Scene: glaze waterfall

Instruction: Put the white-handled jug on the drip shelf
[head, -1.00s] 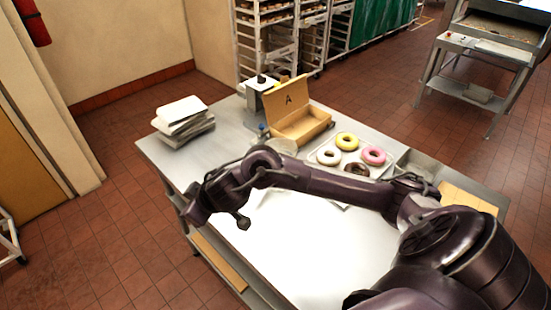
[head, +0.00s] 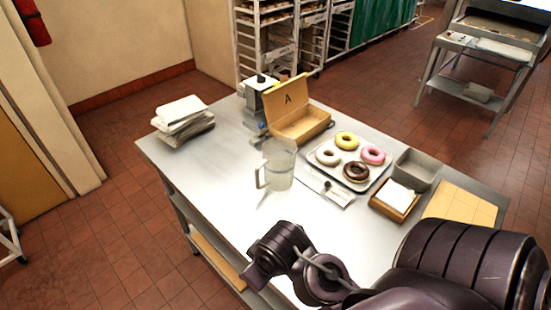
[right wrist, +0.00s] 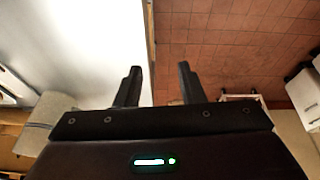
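A clear jug (head: 280,165) with a pale handle on its left side stands upright on the steel table (head: 215,170). Behind it is a small grey machine (head: 258,95) with a blue part low on its front. I cannot make out a separate drip shelf there. My right arm comes in from the right, bent over the near table edge, apart from the jug. My right gripper (right wrist: 158,85) is open and empty in the right wrist view, over the table edge and floor. My left gripper is not in view.
A cardboard box marked A (head: 300,125) stands open behind the jug. A tray (head: 325,173) of donuts, a grey bin (head: 416,168) and a small box of white paper (head: 396,200) are to the right. Stacked white items (head: 185,115) lie at left. The table's left half is mostly clear.

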